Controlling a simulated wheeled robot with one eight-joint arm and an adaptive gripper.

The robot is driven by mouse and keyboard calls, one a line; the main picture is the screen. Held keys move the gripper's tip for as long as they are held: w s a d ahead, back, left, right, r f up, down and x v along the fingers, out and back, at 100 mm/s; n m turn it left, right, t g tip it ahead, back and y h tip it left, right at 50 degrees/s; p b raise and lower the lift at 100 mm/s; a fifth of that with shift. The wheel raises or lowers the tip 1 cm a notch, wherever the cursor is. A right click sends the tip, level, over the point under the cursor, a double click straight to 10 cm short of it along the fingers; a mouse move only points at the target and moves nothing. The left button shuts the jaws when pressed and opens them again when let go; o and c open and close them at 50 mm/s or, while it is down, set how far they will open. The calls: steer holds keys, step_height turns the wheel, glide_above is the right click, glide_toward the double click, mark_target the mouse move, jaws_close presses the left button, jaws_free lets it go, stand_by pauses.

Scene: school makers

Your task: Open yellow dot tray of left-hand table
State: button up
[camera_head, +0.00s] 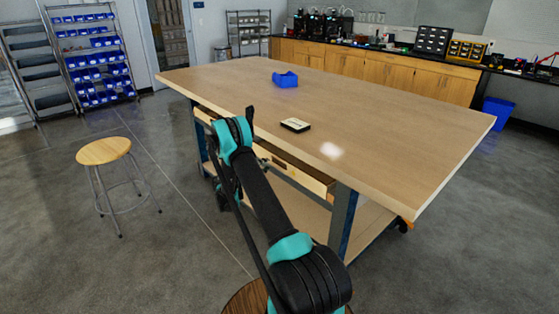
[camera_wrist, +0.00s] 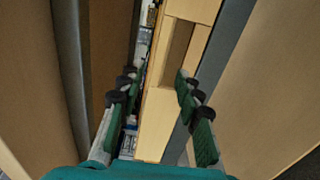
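The light wooden table (camera_head: 360,110) fills the middle of the head view, with wooden trays under its top. A tray front (camera_head: 312,181) shows right of my arm, with a dark slot in it. In the wrist view, a pale wooden tray front (camera_wrist: 155,125) with a rectangular cutout runs between the fingers of my gripper (camera_wrist: 156,74). Small objects (camera_wrist: 143,50) show in a narrow gap beside this front, so that tray seems slightly open. My gripper is open around the front; I cannot tell whether the fingers touch it.
A round stool (camera_head: 104,151) stands left of the table. A lower shelf (camera_head: 362,222) runs beneath it. The floor at left front is clear.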

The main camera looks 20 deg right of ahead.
mark_target(279, 159)
steer(key=x, duration=1)
steer(key=shift+d, duration=0.15)
steer(key=shift+c, duration=0.3)
jaws_close()
